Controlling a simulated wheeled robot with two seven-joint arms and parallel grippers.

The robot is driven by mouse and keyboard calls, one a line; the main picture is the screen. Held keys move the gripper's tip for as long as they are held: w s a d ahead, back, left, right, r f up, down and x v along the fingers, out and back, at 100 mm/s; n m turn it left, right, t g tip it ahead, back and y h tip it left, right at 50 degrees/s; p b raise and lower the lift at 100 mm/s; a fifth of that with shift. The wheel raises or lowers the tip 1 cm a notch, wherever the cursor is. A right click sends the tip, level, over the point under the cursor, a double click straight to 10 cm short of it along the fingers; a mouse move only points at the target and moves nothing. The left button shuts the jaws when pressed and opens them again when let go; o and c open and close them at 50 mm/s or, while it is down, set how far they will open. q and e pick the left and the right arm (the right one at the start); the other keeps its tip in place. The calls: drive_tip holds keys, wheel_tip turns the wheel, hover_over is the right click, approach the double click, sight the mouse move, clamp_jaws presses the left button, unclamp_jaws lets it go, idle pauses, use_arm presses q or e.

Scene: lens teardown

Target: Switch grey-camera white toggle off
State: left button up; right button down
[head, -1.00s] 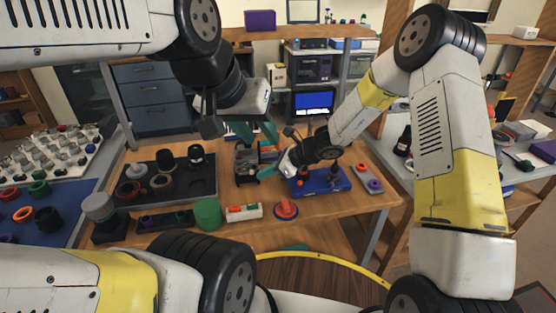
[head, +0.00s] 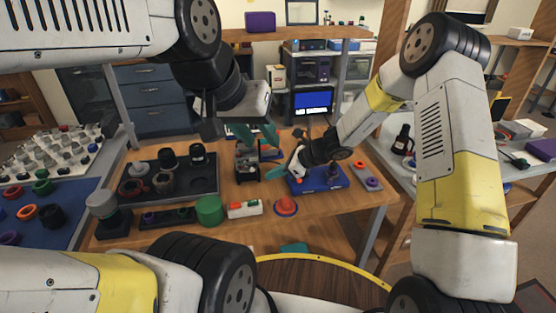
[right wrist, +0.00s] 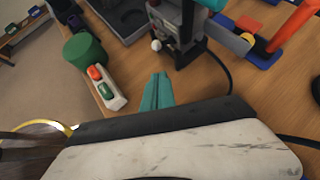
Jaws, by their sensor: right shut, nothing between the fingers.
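A grey and black upright device (head: 247,162), probably the grey camera, stands mid-table. In the right wrist view its dark base (right wrist: 183,48) has a small white ball-tipped lever (right wrist: 156,45), which I take for the white toggle. The lever is too small to read in the head view. My right gripper (head: 277,173) is shut and empty, just right of the device. Its teal fingertips (right wrist: 158,92) point toward the lever, with a gap of bare table between. My left gripper (head: 256,134) is above the device, its teal fingers apart; the device's top is partly hidden.
A white box with red and green buttons (right wrist: 107,88) and a green cylinder (right wrist: 85,52) stand to the left. A blue tray (head: 318,183) is to the right. A dark cable (right wrist: 222,72) runs from the device.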

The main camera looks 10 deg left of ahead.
drive_tip(key=s+d+r, duration=0.4)
drive_tip(key=d+r, duration=0.2)
drive_tip(key=d, duration=0.1)
drive_tip(key=shift+s, duration=0.15)
drive_tip(key=shift+d+r, duration=0.1)
drive_tip(key=shift+r, duration=0.05)
drive_tip(key=s+d+r+n+t+h, duration=0.1)
drive_tip(key=s+d+r+n+h, duration=0.1)
drive_tip(key=s+d+r+n, duration=0.45)
drive_tip(key=s+d+r+n+h, duration=0.15)
drive_tip(key=d+r+n, duration=0.3)
drive_tip(key=r, duration=0.45)
drive_tip(key=s+d+r+n+t+h, duration=0.2)
drive_tip(key=s+d+r+n, duration=0.1)
drive_tip(key=s+d, duration=0.3)
drive_tip(key=s+d+r+n+t+h, duration=0.2)
drive_tip(key=s+d+r+n, duration=0.2)
drive_tip(key=s+d+n, duration=0.1)
drive_tip(key=s+d, duration=0.1)
drive_tip(key=d, duration=0.1)
drive_tip(key=shift+d+r+n, duration=0.15)
drive_tip(key=shift+d+n, duration=0.15)
